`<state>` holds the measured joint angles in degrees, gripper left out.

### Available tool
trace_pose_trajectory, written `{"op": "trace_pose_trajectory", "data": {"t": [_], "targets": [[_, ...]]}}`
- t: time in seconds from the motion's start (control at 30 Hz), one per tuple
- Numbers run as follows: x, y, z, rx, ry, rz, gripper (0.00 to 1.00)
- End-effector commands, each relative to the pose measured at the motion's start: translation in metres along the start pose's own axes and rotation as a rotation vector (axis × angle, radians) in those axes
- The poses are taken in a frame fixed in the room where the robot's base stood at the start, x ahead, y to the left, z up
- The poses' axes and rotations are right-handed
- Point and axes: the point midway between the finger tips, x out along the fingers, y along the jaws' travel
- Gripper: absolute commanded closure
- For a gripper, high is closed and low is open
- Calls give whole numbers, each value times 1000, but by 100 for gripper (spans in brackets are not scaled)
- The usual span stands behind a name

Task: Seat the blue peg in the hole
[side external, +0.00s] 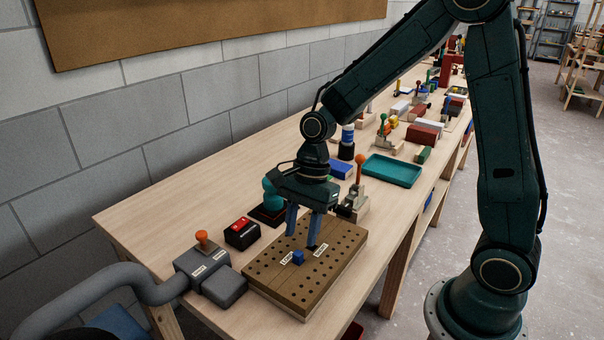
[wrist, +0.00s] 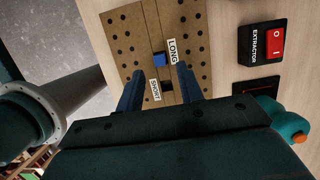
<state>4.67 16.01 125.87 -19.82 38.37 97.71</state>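The blue peg (side external: 298,257) shows as a small blue block on the brown drilled board (side external: 262,283), beside the label reading LONG. It also shows in the wrist view (wrist: 159,59), close to the LONG label (wrist: 173,51). I cannot tell how deep it sits in the board. A dark opening (wrist: 167,86) shows near the SHORT label (wrist: 155,90). My gripper (side external: 301,241) is open and empty, its two blue fingers apart and pointing down above the board. In the wrist view, the fingers (wrist: 160,72) are on either side of the peg's line, apart from it.
A teal tray (side external: 392,171) lies farther back.

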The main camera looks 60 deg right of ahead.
Motion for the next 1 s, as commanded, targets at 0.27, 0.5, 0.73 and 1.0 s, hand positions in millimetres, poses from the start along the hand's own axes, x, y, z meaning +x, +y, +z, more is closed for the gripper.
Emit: {"op": "trace_pose_trajectory", "data": {"t": [0.27,0.5,0.73,1.0], "targets": [[-48,-1,0,1,1,-5,63],[-72,0,0,1,0,-1,63],[-78,0,0,1,1,1,63],[-78,0,0,0,1,1,63]]}}
